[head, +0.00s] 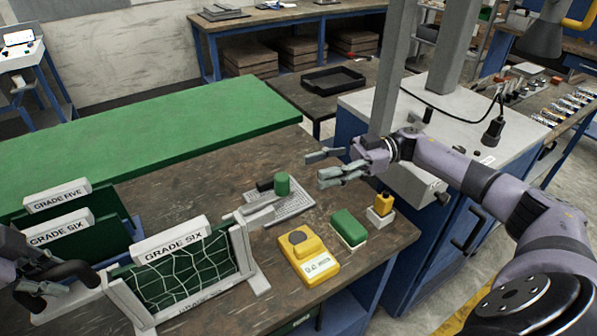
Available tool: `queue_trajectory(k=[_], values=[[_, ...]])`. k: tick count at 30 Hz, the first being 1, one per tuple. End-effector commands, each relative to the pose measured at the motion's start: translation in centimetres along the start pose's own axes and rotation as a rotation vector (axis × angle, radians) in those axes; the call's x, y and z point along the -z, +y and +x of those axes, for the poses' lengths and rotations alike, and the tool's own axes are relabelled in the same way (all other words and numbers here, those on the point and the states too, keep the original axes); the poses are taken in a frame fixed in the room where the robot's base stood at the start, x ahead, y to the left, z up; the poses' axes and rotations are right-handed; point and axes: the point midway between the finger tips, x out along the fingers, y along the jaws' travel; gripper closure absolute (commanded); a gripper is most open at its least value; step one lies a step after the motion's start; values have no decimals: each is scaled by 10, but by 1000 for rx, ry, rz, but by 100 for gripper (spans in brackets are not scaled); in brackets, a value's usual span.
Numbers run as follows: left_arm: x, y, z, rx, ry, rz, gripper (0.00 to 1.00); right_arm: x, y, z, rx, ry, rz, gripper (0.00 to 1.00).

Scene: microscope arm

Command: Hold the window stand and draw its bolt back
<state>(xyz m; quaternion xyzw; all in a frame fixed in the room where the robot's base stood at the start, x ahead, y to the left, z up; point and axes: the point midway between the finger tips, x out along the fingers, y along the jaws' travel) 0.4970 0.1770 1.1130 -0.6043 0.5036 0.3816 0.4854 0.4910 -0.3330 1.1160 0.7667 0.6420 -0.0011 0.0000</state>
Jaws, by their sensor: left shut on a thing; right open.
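The window stand (244,262) has white posts and feet, a dark green netted panel (190,270) and a white "GRADE SIX" sign on top. It stands upright at the front left of the bench. A pale bolt bar (256,213) reaches from its right post, with a green knob (282,184) at its far end. My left gripper (80,283) is at the stand's left end, shut on it; the exact contact is partly hidden. My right gripper (315,169) is open and empty, above and right of the green knob, apart from it.
A yellow device (308,258), a green block (348,228) and a small yellow-topped item (382,206) sit on the bench right of the stand. A grey keyboard-like pad (290,208) lies by the knob. More green racks (100,240) stand behind at left. A green mat (180,135) lies beyond.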

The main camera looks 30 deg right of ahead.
Motion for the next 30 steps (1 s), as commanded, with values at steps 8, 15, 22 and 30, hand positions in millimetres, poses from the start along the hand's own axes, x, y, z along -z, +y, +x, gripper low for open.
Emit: queue_trajectory(k=[8, 15, 22, 30], values=[[2, 1, 1, -3, 3, 4, 100, 0, 0, -33, -1, 0, -2, 54], [1, 1, 1, -3, 3, 4, 100, 0, 0, -35, 0, 1, -2, 54], [1, 1, 1, -3, 3, 4, 77, 0, 0, -34, 0, 0, -2, 54], [1, 1, 0, -2, 1, 2, 59, 0, 0, -34, 0, 0, -1, 54]])
